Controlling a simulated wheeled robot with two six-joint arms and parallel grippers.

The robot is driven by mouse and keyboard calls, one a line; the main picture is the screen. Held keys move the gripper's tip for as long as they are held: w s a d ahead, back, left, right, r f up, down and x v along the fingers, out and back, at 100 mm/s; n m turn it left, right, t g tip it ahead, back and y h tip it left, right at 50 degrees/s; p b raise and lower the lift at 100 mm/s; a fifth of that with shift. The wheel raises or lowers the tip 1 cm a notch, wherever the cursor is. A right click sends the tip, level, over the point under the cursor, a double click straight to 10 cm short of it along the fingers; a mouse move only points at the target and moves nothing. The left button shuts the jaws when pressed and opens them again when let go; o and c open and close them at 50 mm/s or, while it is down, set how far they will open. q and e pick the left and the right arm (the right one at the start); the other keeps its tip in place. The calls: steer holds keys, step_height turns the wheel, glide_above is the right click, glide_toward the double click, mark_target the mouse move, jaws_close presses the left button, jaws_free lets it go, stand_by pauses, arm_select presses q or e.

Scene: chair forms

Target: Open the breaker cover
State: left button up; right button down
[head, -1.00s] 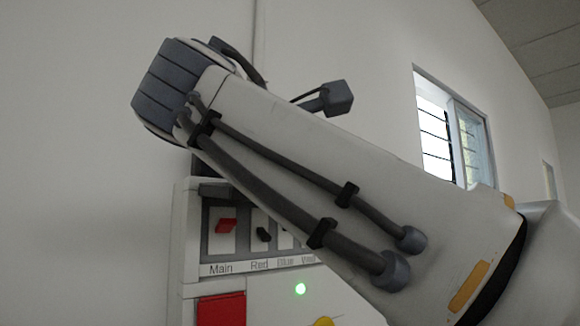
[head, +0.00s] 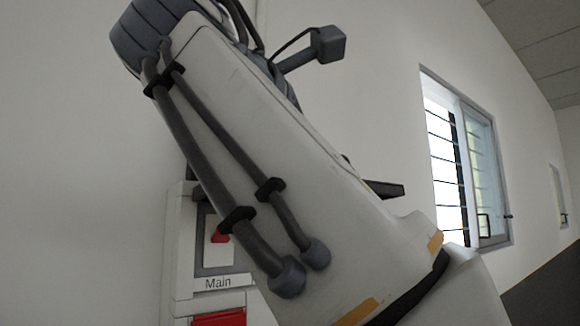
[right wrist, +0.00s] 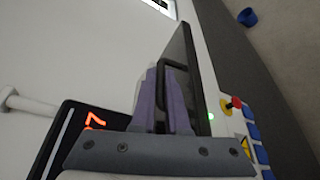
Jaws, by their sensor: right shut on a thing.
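In the right wrist view, the purple fingers of my right gripper (right wrist: 162,74) are shut on the black handle (right wrist: 161,97). The handle is on the dark breaker cover (right wrist: 188,65), a thin panel seen nearly edge-on. In the head view, my right arm hides the gripper and most of the white breaker box (head: 180,250). A red switch (head: 220,238) above the label "Main" shows left of the arm. A thin dark edge (head: 385,188), which looks like part of the cover, sticks out right of the arm. My left gripper is not in view.
In the right wrist view, a red button (right wrist: 235,102), a green light (right wrist: 211,117) and several blue buttons (right wrist: 253,131) lie to the right. A dark panel with an orange mark (right wrist: 94,122) is at lower left. A window (head: 460,160) is on the right wall.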

steer(key=shift+w+a+f, duration=0.1)
steer(key=shift+a, duration=0.1)
steer(key=c, duration=1.2)
jaws_free()
steer(key=shift+d+f, duration=0.1)
